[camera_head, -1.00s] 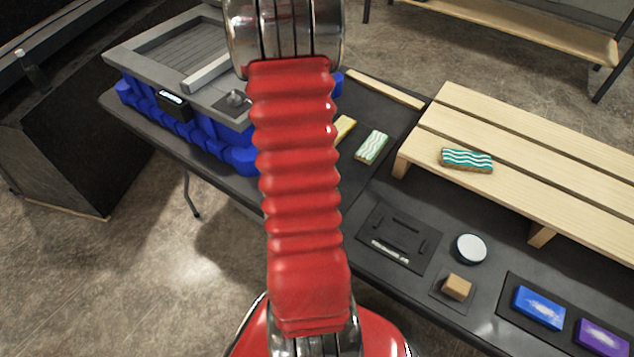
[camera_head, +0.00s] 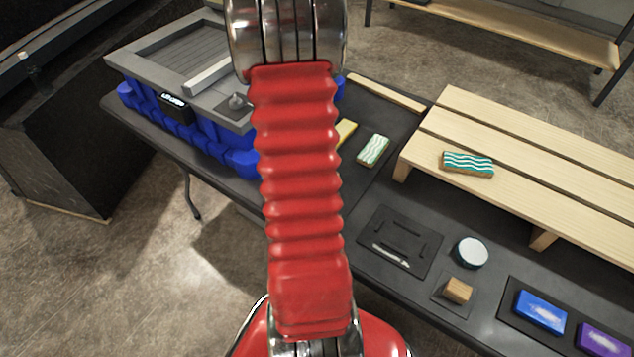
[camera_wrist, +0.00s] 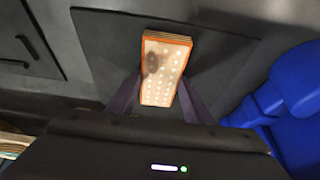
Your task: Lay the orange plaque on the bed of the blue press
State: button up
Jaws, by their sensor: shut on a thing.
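In the wrist view, my gripper (camera_wrist: 160,98) is shut on the orange plaque (camera_wrist: 165,65). The plaque has an orange edge and a pale face with rows of light dots and one dark oval spot. It stands out from between the fingers above a dark surface. The blue press (camera_head: 185,125) is at the upper left in the head view, with a grey top and a recessed, ribbed bed (camera_head: 180,50). Its blue side also shows at the right of the wrist view (camera_wrist: 298,95). In the head view my red arm hides the gripper and the plaque.
A wooden slatted rack (camera_head: 520,165) bears a teal wavy-striped block (camera_head: 467,164). A pale green striped block (camera_head: 373,150) and a yellow one (camera_head: 346,132) lie beside my arm. A dark tray (camera_head: 400,242), a round white-topped tin (camera_head: 470,252) and blue (camera_head: 540,311) and purple (camera_head: 603,338) blocks are at lower right.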

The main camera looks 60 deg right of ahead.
notch_tip(320, 180, up, 10)
jog(key=shift+f, duration=0.15)
dwell(0.5)
dwell(0.5)
